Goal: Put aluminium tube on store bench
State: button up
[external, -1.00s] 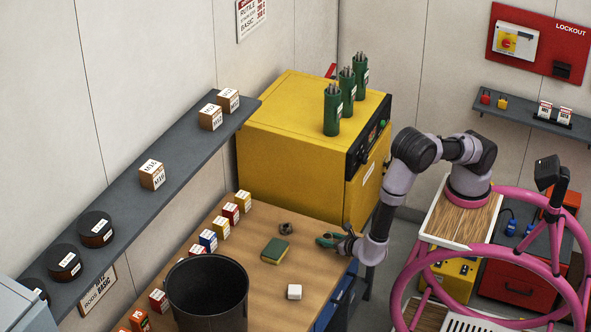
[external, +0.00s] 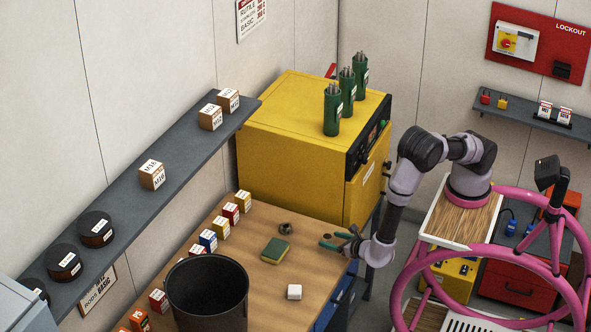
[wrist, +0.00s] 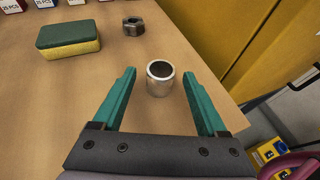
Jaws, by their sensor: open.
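The aluminium tube (wrist: 160,79) is a short silver ring-like cylinder standing upright on the wooden bench (wrist: 60,120). In the wrist view it lies between and just ahead of the tips of my gripper (wrist: 159,76), whose two green fingers are apart and do not touch it. In the external view my gripper (external: 338,242) is at the right end of the bench (external: 262,290), and I cannot make out the tube there.
A green and yellow sponge (external: 276,251) and a dark nut (external: 286,229) lie close by. A yellow cabinet (external: 290,110) rises behind.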

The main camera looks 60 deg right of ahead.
jog(key=v, duration=0.9)
jog(key=w+d+r+m+g+y, duration=0.1)
jog(key=w+d+r+m+g, duration=0.15)
jog(key=d+r+m, duration=0.45)
jog(key=w+d+r+m+g+y, duration=0.1)
jog(key=d+r+m+g+y, duration=0.2)
jog(key=r+m, duration=0.65)
jog(key=w+d+r+m+g, duration=0.2)
jog(key=d+r+m+g, duration=0.2)
jog(key=d+r+m, duration=0.45)
jog(key=s+d+r+m+t+y, duration=0.1)
jog(key=s+d+r+m+t, duration=0.1)
jog(key=s+d+r+m, duration=0.3)
jog(key=s+d+r+m+t+y, duration=0.2)
jog(key=s+d+r+m, duration=0.2)
jog(key=d, duration=0.9)
jog(key=shift+s+d+r+m, duration=0.25)
jog(key=shift+s+r+m, duration=0.15)
jog(key=shift+s+m, duration=0.6)
